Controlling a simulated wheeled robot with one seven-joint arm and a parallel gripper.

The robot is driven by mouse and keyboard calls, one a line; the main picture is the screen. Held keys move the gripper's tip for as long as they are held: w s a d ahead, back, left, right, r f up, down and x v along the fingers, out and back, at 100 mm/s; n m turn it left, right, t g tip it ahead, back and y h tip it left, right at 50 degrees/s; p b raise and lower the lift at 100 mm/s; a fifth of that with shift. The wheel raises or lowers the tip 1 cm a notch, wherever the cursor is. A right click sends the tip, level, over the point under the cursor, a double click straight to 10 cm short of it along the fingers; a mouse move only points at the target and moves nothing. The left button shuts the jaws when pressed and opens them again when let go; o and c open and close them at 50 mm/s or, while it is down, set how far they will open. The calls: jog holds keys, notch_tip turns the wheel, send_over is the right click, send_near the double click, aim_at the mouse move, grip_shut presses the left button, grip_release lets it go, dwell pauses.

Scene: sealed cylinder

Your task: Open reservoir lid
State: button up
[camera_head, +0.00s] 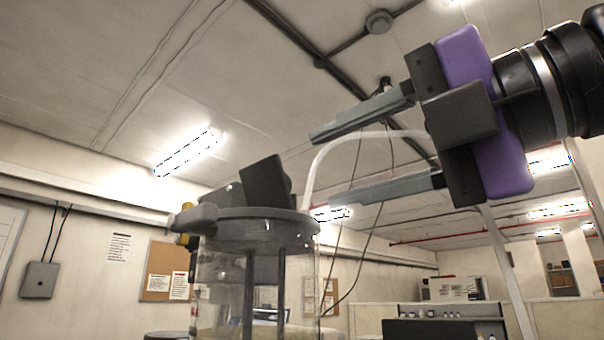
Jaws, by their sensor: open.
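The reservoir is a clear cylinder (222,290) standing upright left of centre, its lower part cut off by the frame edge. Its grey lid (255,230) sits level on top, closed as far as I can see. A grey knob-like handle (193,218) sticks out at the lid's left side. A dark block (266,183) stands tilted on the lid. My gripper (318,164), purple and dark with two grey fingers, comes in from the upper right. Its fingers are open and empty, pointing left, above and right of the lid. I see no contact with the lid.
A pale curved tube (322,155) rises near the lid and passes behind my gripper. Thin dark wires (345,225) hang behind it. A shelf with small bottles (445,322) stands at the lower right. Pinboards (166,272) hang on the back wall.

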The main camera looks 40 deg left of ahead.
aim_at(290, 181)
jog(key=shift+w+a+p, duration=0.15)
jog(key=shift+a+p, duration=0.3)
jog(key=shift+a, duration=1.15)
jog(key=shift+w+a+p, duration=0.1)
jog(key=shift+a+p, duration=0.3)
jog(key=shift+a, duration=1.15)
grip_shut()
